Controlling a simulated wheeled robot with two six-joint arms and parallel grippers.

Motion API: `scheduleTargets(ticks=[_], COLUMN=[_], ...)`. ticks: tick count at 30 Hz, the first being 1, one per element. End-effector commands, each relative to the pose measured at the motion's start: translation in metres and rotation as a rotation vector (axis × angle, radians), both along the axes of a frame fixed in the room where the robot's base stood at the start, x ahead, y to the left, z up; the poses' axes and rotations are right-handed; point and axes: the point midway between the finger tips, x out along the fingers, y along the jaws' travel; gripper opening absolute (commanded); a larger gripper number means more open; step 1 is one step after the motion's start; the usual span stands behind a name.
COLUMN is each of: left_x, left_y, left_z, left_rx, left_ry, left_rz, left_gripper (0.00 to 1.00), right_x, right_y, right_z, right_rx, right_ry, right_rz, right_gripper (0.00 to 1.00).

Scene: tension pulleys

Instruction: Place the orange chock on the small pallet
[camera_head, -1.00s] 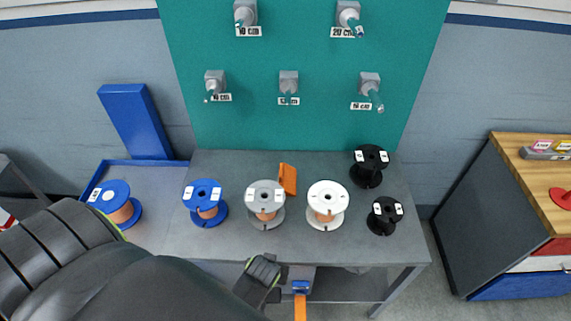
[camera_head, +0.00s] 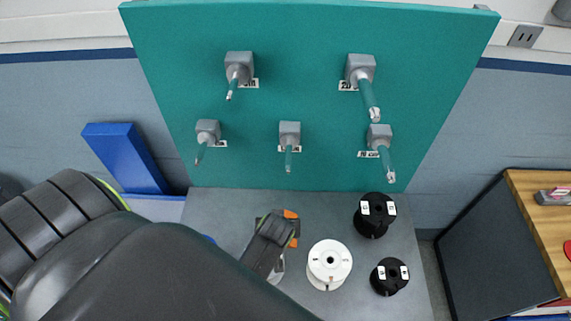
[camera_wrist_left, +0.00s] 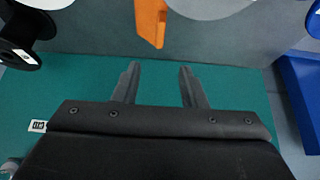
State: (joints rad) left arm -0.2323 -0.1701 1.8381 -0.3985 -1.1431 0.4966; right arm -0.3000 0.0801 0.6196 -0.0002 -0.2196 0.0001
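The orange chock (camera_wrist_left: 150,22) shows at the top of the left wrist view. In the head view only small orange parts of the chock (camera_head: 291,214) show around my left gripper (camera_head: 276,228), which hides the rest. My right gripper is not in view. I cannot make out a small pallet in these frames.
A white spool (camera_head: 329,262) and two black spools (camera_head: 374,213) (camera_head: 389,276) stand on the grey table (camera_head: 222,204) to the right. A green board (camera_head: 180,60) with several pegs rises behind. My left arm hides the table's left side.

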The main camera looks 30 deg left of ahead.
Motion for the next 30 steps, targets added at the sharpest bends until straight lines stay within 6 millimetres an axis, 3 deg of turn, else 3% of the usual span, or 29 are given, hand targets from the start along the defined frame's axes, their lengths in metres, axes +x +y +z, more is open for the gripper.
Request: scheduleTargets(ticks=[18, 20, 30], left_x=[0.038, 0.041, 0.048], left_y=[0.024, 0.026, 0.03], left_z=[-0.079, -0.09, -0.1], left_rx=[0.002, 0.001, 0.0], left_ry=[0.002, 0.0, 0.0], left_rz=[-0.001, 0.0, 0.0], left_gripper=[0.38, 0.38, 0.38], right_x=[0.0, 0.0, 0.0], right_y=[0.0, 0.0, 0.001], right_z=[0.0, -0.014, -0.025], right_rx=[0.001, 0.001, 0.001], right_ry=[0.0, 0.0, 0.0], right_rz=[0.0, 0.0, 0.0], right_gripper=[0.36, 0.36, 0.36])
